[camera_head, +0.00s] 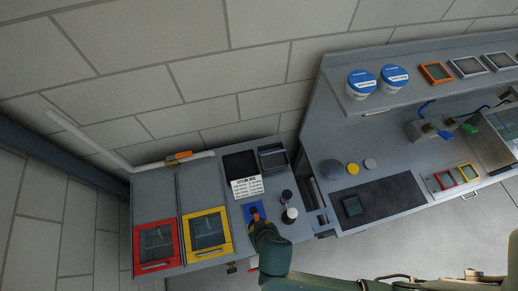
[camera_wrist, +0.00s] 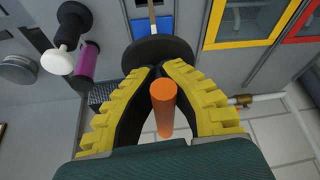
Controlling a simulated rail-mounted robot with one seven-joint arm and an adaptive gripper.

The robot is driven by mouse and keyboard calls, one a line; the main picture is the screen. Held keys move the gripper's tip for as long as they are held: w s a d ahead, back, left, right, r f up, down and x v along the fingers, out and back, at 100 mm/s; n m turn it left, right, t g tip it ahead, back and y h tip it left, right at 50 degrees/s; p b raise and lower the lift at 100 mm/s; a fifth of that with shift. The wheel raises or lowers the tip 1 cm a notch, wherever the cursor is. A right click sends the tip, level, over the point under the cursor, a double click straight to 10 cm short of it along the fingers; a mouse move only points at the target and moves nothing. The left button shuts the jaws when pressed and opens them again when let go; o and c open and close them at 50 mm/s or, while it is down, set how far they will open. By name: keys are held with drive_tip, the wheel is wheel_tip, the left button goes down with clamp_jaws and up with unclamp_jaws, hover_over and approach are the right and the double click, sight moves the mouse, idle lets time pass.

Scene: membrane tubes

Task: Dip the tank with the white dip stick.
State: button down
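My gripper (camera_wrist: 158,72) has its yellow-ridged fingers closed around an orange handle (camera_wrist: 163,105), just below a black disc (camera_wrist: 158,52). A thin pale stick (camera_wrist: 152,14) runs on beyond the disc; its far end is out of view. In the head view my gripper (camera_head: 260,226) is over the front of the grey unit, by a blue piece (camera_head: 253,211). A white knob with a black flange (camera_wrist: 56,61) and a purple cylinder (camera_wrist: 86,63) are apart, to the left. I cannot tell which thing is the white dip stick or the tank.
Yellow-framed (camera_head: 206,232) and red-framed (camera_head: 157,246) windows are on the unit's left. A white pipe (camera_head: 90,140) with an orange part (camera_head: 179,156) runs behind. A label card (camera_head: 246,187) is beyond my gripper.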

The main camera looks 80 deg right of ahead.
wheel_tip(320, 180, up, 16)
idle(0.7)
